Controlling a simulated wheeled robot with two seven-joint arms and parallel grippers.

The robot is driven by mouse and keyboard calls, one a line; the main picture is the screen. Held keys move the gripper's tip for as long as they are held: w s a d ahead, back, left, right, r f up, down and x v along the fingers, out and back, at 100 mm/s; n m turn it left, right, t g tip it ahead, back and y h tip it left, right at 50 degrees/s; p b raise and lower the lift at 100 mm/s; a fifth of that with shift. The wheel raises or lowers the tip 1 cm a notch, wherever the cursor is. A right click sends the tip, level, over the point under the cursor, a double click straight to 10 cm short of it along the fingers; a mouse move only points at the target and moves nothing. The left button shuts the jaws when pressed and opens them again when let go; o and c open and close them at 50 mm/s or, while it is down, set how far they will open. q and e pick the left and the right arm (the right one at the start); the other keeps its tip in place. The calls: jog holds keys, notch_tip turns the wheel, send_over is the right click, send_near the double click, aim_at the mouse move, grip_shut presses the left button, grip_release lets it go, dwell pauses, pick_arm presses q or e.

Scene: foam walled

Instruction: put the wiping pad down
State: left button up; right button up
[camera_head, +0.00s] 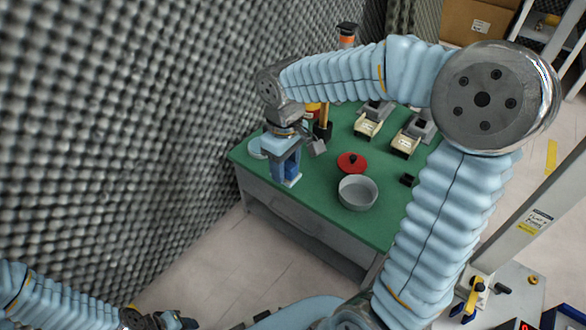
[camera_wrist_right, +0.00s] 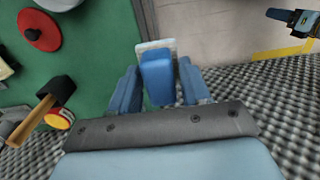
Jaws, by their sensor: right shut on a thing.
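The wiping pad is a blue handle block on a pale flat base (camera_head: 293,182). It is at the left front edge of the green table (camera_head: 325,205). My right gripper (camera_head: 286,165) points down and is shut on its blue handle. In the right wrist view the blue handle (camera_wrist_right: 157,80) sits between the two blue fingers, with the pale base beyond it. I cannot tell whether the base touches the table top. My left gripper (camera_head: 178,322) is at the bottom edge of the head view, away from the table, and its jaws are unclear.
A grey pot (camera_head: 358,193) and red lid (camera_head: 352,162) stand right of the pad. A grey foam wall (camera_head: 130,120) is close on the left.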

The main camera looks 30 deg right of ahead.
jog(key=w+d+f+b, duration=0.1)
jog(key=w+d+f, duration=0.1)
jog(key=w+f, duration=0.1)
jog(key=w+d+f, duration=0.3)
jog(key=w+f, duration=0.1)
jog(key=w+d+f+b, duration=0.1)
jog(key=w+d+f, duration=0.2)
jog(key=w+f, duration=0.1)
jog(key=shift+d+f+b, duration=0.15)
jog(key=shift+f+b, duration=0.15)
jog(key=shift+b, duration=0.05)
jog(key=shift+w+f, duration=0.1)
jog(key=shift+f, duration=0.4)
jog(key=o, duration=0.9)
jog(key=shift+f, duration=0.2)
jog(key=shift+r+b, duration=0.15)
jog(key=shift+b, duration=0.15)
notch_tip(320, 180, up, 14)
jog(key=p, duration=0.4)
jog(key=shift+w+f, duration=0.1)
jog(key=shift+f, duration=0.1)
